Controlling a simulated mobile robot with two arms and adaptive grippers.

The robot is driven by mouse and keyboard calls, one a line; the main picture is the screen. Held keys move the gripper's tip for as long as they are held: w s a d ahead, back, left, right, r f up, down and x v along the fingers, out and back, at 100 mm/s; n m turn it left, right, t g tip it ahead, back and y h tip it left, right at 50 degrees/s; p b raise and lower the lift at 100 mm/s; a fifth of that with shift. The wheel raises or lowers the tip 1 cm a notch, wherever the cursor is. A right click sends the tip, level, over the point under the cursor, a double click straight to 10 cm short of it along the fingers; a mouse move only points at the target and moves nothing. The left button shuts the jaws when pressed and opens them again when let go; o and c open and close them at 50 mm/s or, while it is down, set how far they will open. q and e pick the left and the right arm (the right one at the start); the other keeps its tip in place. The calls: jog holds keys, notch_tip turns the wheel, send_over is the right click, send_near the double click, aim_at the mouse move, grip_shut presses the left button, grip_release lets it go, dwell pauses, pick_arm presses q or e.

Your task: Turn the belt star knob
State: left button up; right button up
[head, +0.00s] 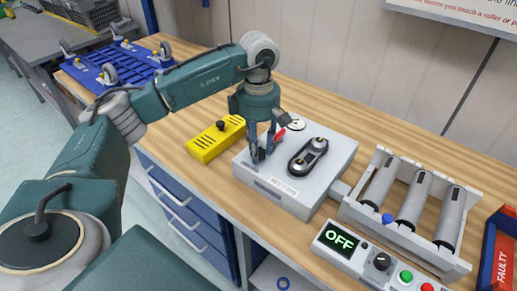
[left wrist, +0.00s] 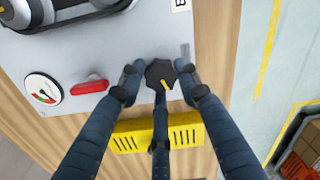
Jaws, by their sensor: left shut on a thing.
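The star knob (left wrist: 160,72) is dark with a yellow mark and sits on the light grey belt unit (head: 275,197). In the left wrist view, the fingers of my left gripper (left wrist: 161,82) are around the knob, shut on it from its sides and below. In the head view, my left gripper (head: 262,150) points down at the unit's left part, and its fingers hide the knob. A black belt loop (head: 308,157) lies on top of the unit. My right gripper is in neither view.
A red lever (head: 279,135) and a round gauge (head: 297,124) are near the gripper. A yellow box (head: 215,138) stands left of the unit. A roller conveyor (head: 412,207) and a control box reading OFF (head: 340,236) are at the right.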

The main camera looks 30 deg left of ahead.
pick_arm(q)
jog(key=shift+r, duration=0.1)
dwell(0.4)
jog(key=o, duration=1.2)
jog(key=shift+c, duration=0.2)
notch_tip(320, 180, up, 12)
